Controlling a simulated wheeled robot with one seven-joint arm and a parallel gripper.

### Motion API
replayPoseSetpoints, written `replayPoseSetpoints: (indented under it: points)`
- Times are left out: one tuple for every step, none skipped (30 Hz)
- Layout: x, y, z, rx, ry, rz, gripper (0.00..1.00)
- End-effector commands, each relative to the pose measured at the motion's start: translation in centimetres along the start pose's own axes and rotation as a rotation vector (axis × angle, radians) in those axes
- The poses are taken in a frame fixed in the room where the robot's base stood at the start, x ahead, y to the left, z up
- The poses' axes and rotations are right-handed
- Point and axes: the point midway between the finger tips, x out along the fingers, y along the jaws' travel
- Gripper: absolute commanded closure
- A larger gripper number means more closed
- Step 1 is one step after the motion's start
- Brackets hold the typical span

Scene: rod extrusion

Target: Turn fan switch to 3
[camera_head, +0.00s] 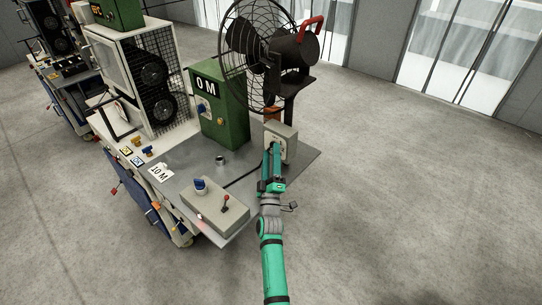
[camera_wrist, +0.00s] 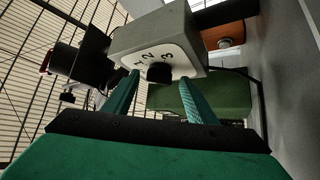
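The fan switch is a grey box (camera_head: 284,133) on the steel table, below the large black fan (camera_head: 262,48). In the wrist view the box (camera_wrist: 172,30) shows a white dial plate marked 1, 2 and 3, with a black knob (camera_wrist: 158,73) at its lower middle. Which number the knob points at cannot be told. My gripper (camera_head: 275,149) is in front of the switch face. In the wrist view my gripper (camera_wrist: 161,79) is open, one green finger to each side of the knob. Contact with the knob cannot be made out.
A green box marked "0 M" (camera_head: 219,104) stands left of the switch. A beige control box (camera_head: 228,216) with a red lever and blue knob sits at the table's front. The fan's wire cage rises behind. Open floor lies to the right.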

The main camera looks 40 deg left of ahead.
Motion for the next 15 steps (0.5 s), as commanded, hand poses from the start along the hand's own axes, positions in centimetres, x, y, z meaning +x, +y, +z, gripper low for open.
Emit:
replayPoseSetpoints:
  points:
    - [0.0,0.0,0.0,0.000,0.000,0.000,0.48]
    - [0.0,0.0,0.0,0.000,0.000,0.000,0.48]
    - [0.0,0.1,0.0,0.000,0.000,0.001,0.48]
    - [0.0,0.1,0.0,0.000,0.000,0.001,0.48]
    - [0.0,0.1,0.0,0.000,0.000,0.001,0.48]
    - [0.0,0.1,0.0,0.000,0.000,0.001,0.48]
    - [-0.1,0.1,0.0,0.000,0.000,0.001,0.48]
    - [-0.2,0.1,0.0,0.000,0.000,0.001,0.48]
    - [-0.4,0.0,0.0,0.000,-0.001,0.000,0.48]
    - [-0.6,0.0,0.1,0.000,-0.001,0.000,0.48]
    - [-0.9,0.0,0.1,0.000,-0.001,0.000,0.48]
    - [-1.4,0.0,0.1,0.000,-0.001,0.000,0.48]
    - [-1.8,0.0,0.1,0.001,-0.001,0.000,0.48]
    - [-2.2,0.0,0.1,0.001,-0.002,0.000,0.48]
    - [-2.9,0.0,0.1,0.000,-0.003,0.000,0.48]
